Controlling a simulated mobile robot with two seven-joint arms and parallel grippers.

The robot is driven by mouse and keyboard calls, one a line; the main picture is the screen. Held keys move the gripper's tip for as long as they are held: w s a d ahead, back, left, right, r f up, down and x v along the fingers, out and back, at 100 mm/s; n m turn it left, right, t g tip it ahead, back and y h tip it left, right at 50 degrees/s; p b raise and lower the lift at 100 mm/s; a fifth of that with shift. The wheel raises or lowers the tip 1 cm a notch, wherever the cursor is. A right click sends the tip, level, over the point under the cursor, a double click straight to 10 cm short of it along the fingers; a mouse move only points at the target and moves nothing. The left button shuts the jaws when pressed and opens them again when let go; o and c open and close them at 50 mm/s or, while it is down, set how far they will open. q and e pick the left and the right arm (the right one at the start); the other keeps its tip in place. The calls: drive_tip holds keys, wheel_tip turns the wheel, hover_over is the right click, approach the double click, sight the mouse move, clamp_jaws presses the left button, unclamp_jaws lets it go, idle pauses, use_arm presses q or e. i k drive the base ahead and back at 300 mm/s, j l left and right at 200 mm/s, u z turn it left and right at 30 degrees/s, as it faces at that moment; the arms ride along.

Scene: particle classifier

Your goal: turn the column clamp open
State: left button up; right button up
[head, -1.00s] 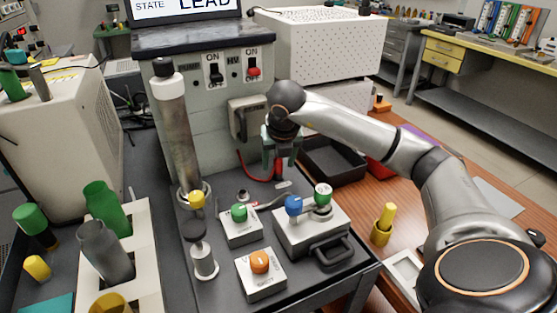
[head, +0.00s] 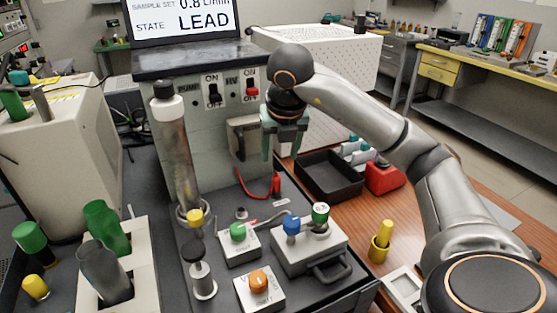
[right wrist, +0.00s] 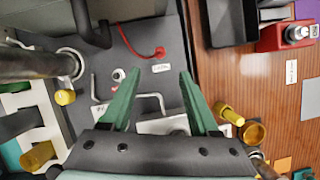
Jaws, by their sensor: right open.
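The tall metal column (head: 178,150) with a white top section and dark cap stands upright at centre left. A pale ring clamp (head: 181,213) surrounds its foot, with a yellow knob (head: 195,216) on its front side. In the right wrist view the column (right wrist: 30,70) runs in from the left, with the clamp ring (right wrist: 72,58) and yellow knob (right wrist: 65,97) near it. My right gripper (head: 282,155), with green fingers, is open and empty, above and to the right of the clamp, pointing down. It also shows in the right wrist view (right wrist: 158,85). My left gripper is out of view.
The console (head: 210,115) with switches stands behind. Right of the clamp are a green-knob box (head: 238,245), a valve block with a handle (head: 310,247) and an orange-knob box (head: 259,290). A black plunger (head: 201,270) stands in front. A black tray (head: 328,180) lies at right.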

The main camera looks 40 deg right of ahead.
sight(195, 218)
drive_tip(key=k, duration=1)
